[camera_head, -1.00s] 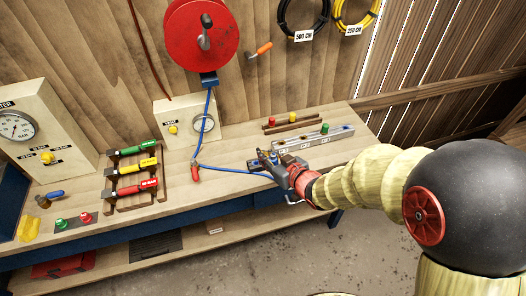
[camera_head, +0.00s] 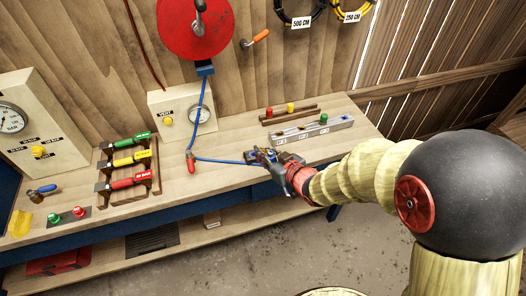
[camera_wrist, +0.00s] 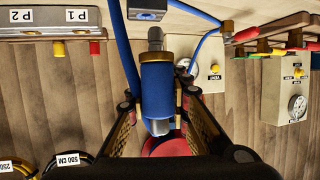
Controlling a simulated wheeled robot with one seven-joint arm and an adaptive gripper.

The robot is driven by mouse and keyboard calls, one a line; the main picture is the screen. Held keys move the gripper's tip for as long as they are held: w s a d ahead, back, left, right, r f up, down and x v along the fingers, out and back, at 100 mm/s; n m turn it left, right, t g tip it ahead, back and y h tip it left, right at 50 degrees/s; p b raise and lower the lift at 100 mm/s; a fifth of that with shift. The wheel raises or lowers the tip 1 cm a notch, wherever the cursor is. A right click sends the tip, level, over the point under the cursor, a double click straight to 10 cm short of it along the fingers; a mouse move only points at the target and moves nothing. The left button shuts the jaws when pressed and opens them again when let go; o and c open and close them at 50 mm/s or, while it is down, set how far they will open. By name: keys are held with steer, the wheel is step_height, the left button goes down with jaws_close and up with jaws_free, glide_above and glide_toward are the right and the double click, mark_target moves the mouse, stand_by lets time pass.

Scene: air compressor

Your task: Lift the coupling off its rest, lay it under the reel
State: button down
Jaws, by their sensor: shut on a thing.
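The coupling (camera_wrist: 158,88) is a blue cylinder with a brass collar and a metal nose. My gripper (camera_wrist: 160,110) is shut on it, one finger on each side. In the head view my gripper (camera_head: 258,156) is over the front part of the bench, left of the metal rail, and hides most of the coupling. A blue hose (camera_head: 220,161) runs from the gripper to a red-handled fitting (camera_head: 191,162), then up to the red reel (camera_head: 175,27) on the wall. The reel also shows partly behind the coupling in the wrist view (camera_wrist: 170,147). I cannot pick out the rest with certainty.
A metal rail (camera_head: 290,137) stands right of my gripper, with a wooden strip bearing coloured caps (camera_head: 290,113) behind it. A gauge box (camera_head: 165,108) stands below the reel. Coloured-handled tools (camera_head: 130,158) lie in a rack at left.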

step_height(320, 180, down, 4)
steer(key=shift+r+b, duration=0.25)
steer(key=shift+b, duration=1)
